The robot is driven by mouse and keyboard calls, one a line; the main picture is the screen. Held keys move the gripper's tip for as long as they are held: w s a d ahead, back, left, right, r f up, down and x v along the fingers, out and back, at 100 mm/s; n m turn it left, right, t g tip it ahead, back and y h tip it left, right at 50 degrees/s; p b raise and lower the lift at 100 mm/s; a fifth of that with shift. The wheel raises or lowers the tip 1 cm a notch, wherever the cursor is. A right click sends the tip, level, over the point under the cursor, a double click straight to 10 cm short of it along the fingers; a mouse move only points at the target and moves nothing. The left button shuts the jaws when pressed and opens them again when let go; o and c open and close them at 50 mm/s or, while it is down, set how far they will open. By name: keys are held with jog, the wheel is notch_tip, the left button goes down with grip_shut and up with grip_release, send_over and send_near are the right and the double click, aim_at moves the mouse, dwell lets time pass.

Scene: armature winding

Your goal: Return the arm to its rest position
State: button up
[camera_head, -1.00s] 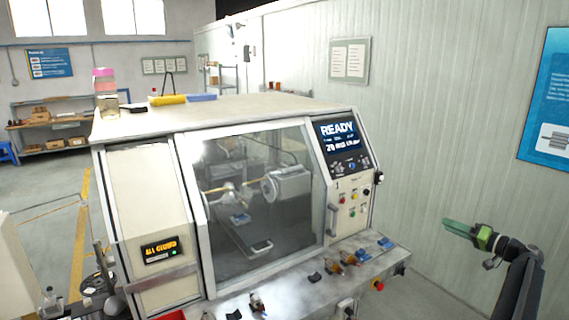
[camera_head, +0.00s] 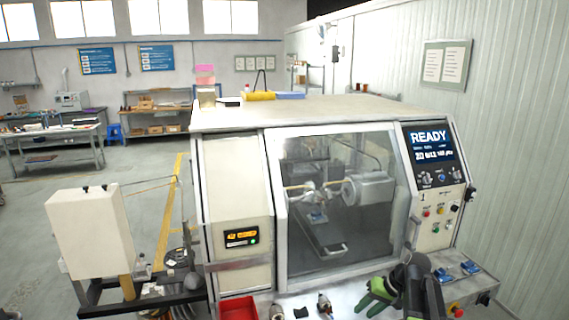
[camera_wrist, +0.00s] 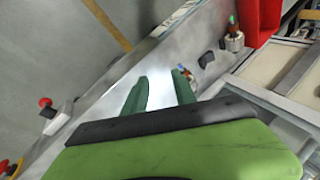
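My gripper (camera_head: 372,296) has green fingers and a dark wrist. In the head view it is over the right part of the winding machine's front ledge (camera_head: 470,285), pointing left. In the wrist view my gripper (camera_wrist: 160,88) shows its two fingers apart, with only the pale ledge seen between them, so it is open and empty. My arm covers part of the ledge. The winding machine (camera_head: 232,190) has a closed window and a screen (camera_head: 430,147) reading READY.
Small fittings stand on the ledge, among them one (camera_head: 325,304) left of my gripper. A red bin (camera_head: 238,308) is at the ledge's left end. A white box unit (camera_head: 88,235) stands at left. The wall (camera_head: 520,130) is at right. Open floor (camera_head: 30,190) lies at far left.

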jog(key=s+a+f+n+g+h, duration=0.2)
jog(key=s+a+f+h, duration=0.15)
jog(key=s+a, duration=0.65)
notch_tip(320, 180, down, 11)
jog(key=a+h+b, duration=0.1)
jog(key=b, duration=1)
jog(key=shift+w+a+b, duration=0.25)
jog(key=shift+b, duration=0.1)
jog(key=shift+h, duration=0.25)
